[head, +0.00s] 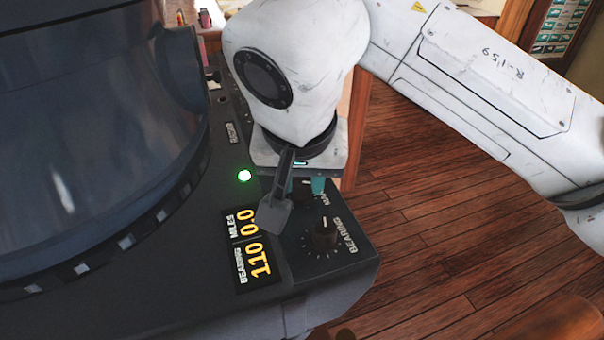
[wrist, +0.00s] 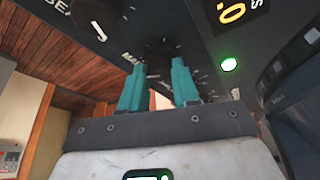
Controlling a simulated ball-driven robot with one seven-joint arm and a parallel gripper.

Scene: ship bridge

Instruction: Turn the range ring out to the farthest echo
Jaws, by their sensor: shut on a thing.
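My gripper (head: 305,186) reaches down to the right part of the console panel, with teal fingertips. In the wrist view its two fingers (wrist: 158,70) stand either side of a dark knob (wrist: 160,52) and are shut on it. This knob has a scale of ticks and a partly hidden label; my gripper mostly covers it in the head view. The readout (head: 252,250) shows MILES 0.0 and BEARING 110. The bearing knob (head: 325,235) is nearer the panel's front edge, apart from my gripper. No ring or echo can be made out.
A large dark rounded housing (head: 90,130) fills the left of the console. A green lamp (head: 244,176) is lit beside the readout. Wooden floor (head: 440,240) lies open to the right.

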